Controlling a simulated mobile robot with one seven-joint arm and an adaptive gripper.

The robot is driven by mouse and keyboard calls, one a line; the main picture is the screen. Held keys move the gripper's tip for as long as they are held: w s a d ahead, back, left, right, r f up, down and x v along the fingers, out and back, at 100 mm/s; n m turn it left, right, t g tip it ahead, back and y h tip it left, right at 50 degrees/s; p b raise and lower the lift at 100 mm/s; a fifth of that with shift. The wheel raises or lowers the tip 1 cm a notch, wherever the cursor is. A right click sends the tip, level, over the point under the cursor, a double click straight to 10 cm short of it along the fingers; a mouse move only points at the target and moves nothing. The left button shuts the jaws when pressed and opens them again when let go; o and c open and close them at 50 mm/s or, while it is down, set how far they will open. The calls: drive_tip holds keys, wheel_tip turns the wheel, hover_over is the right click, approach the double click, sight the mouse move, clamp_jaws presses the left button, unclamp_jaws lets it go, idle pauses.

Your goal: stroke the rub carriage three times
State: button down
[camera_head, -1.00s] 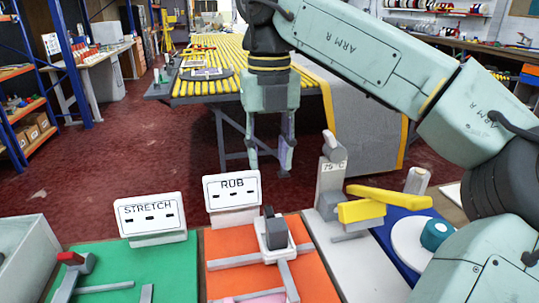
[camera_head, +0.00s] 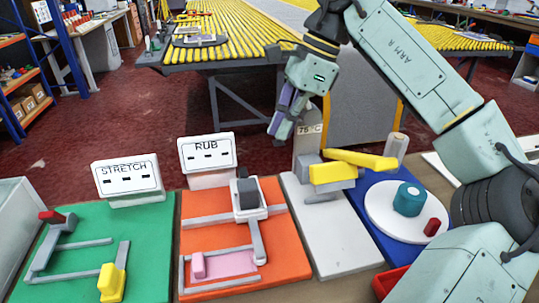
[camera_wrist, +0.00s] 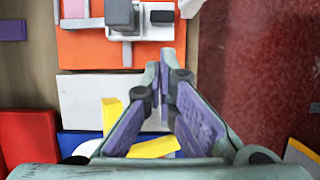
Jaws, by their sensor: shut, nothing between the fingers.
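The rub carriage (camera_head: 248,211) is a white block with a dark grey knob. It sits on the orange board (camera_head: 273,250), at a grey rail near the board's right side. Behind it stands a white sign (camera_head: 208,160) reading RUB with three dark marks. My gripper (camera_head: 278,138) is shut and empty, in the air beyond the boards, above and to the right of the carriage in the head view. In the wrist view its fingertips (camera_wrist: 165,58) meet over the area between the white and orange boards, and the carriage (camera_wrist: 140,28) is at the top, apart from them.
A pink pad (camera_head: 230,263) lies at the orange board's front. A green board (camera_head: 150,235) with a STRETCH sign (camera_head: 128,180) is at left. To the right, a white board (camera_head: 325,235) holds a yellow-handled device (camera_head: 335,172). A blue board (camera_head: 378,200) bears a round white plate.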

drive_tip(key=p+x, duration=0.1)
drive_tip(key=x, duration=0.8)
drive_tip(key=shift+a+f, duration=0.1)
drive_tip(key=shift+f, duration=0.25)
